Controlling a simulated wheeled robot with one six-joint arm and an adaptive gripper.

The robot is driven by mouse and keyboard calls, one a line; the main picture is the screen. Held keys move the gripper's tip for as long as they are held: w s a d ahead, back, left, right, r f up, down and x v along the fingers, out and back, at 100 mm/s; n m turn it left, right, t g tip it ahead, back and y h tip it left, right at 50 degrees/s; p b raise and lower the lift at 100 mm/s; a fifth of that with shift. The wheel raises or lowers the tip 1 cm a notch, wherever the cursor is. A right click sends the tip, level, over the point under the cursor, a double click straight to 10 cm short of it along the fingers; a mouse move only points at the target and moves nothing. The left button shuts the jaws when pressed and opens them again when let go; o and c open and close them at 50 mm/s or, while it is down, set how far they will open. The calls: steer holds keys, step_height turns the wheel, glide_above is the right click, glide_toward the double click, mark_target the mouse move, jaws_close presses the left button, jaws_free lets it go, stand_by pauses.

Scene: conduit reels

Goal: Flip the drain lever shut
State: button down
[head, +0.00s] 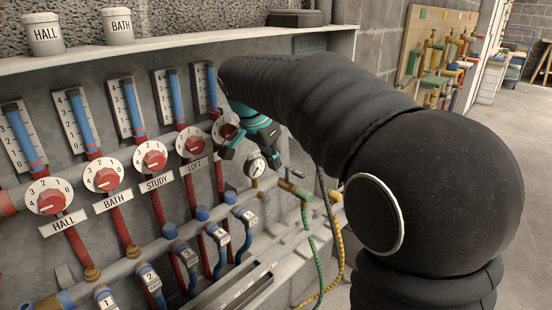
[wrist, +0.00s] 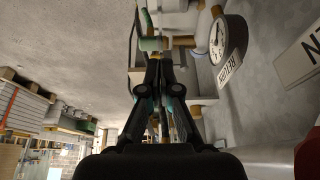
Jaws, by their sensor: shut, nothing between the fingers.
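In the wrist view a green piece (wrist: 150,44), likely the same lever, shows just beyond and slightly left of my fingertips. My gripper (head: 274,158) is shut and empty, up and left of the lever in the head view. In the wrist view its fingers (wrist: 160,58) lie together. Whether they touch the lever cannot be told.
A round gauge (head: 257,167) is close beside my gripper; in the wrist view the gauge (wrist: 217,40) has a RETURN label. Red dials (head: 150,158) and blue-handled valves (head: 218,234) line the panel to the left. A green hose (head: 311,240) hangs below. Open floor lies right.

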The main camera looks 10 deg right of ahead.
mark_target(298, 174)
steer(key=w+d+f, duration=0.4)
steer(key=d+f, duration=0.1)
steer(key=f, duration=0.1)
steer(key=shift+d+f, duration=0.2)
steer(key=shift+f, duration=0.1)
stand_by(0.4)
